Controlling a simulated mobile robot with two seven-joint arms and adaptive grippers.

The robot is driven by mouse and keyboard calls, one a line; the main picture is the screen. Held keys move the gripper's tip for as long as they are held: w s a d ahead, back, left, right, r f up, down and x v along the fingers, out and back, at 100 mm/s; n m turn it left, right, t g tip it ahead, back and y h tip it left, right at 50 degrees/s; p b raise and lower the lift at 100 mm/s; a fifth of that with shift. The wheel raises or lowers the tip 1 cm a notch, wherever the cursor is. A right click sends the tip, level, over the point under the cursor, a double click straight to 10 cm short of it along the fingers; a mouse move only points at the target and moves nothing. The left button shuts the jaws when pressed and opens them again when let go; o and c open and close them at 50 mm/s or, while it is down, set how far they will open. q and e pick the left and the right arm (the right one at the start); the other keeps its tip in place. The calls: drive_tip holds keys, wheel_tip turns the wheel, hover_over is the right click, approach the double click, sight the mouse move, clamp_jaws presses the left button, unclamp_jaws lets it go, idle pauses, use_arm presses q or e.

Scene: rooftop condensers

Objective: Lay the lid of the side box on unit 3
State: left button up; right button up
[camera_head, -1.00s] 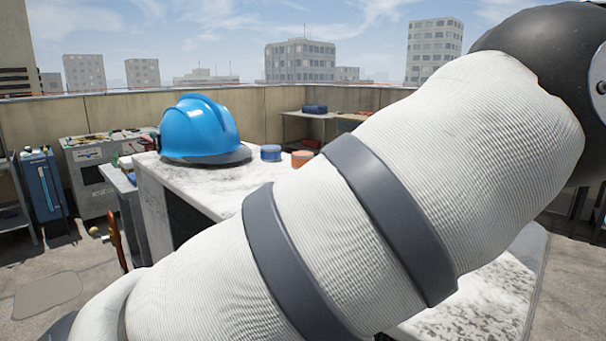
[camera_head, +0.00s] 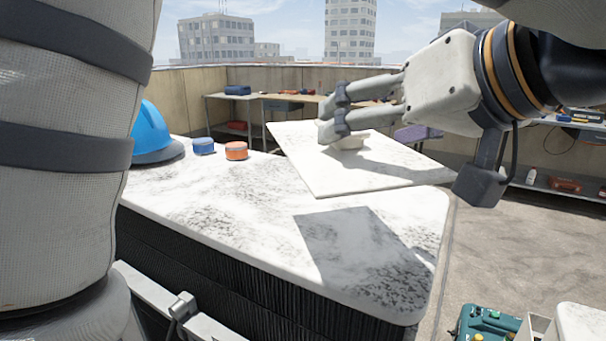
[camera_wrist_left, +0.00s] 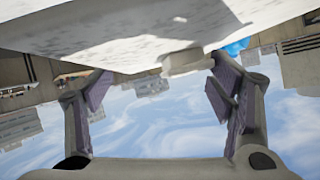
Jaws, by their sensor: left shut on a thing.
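My left gripper (camera_head: 333,118) is at the upper middle of the head view, shut on the pale raised grip (camera_head: 347,142) of a flat white speckled lid (camera_head: 340,178). The lid is held roughly level above the far right part of a large condenser (camera_head: 215,205) with a white speckled top and dark finned sides. A lid-shaped shadow falls on that top, so the lid looks clear of it. In the left wrist view the lid (camera_wrist_left: 110,38) fills the top, with its grip (camera_wrist_left: 185,62) between the fingers. No unit number is readable. My right gripper is not in view.
A blue helmet (camera_head: 150,130), a blue tin (camera_head: 203,146) and an orange tin (camera_head: 236,150) stand on the condenser's far left part. A green toolbox (camera_head: 487,325) and a white-topped object (camera_head: 582,323) are at lower right. Shelves line the parapet.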

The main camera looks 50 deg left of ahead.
use_arm(q)
drive_tip(key=w+a+f, duration=0.5)
drive_tip(key=w+a, duration=0.1)
drive_tip(key=w, duration=0.2)
hover_over(363, 207)
drive_tip(key=f, duration=0.3)
drive_tip(key=shift+s+d+f, duration=0.25)
drive_tip(key=shift+s+f, duration=0.1)
drive_tip(key=shift+w+a+f, duration=0.15)
drive_tip(key=shift+f, duration=0.15)
drive_tip(key=f, duration=0.3)
drive_tip(key=shift+w+a+f, duration=0.15)
drive_tip(key=shift+w+f, duration=0.1)
drive_tip(key=shift+f, duration=0.1)
drive_tip(key=shift+f, duration=0.55)
drive_tip(key=o, duration=1.4)
drive_tip(key=shift+c, duration=0.2)
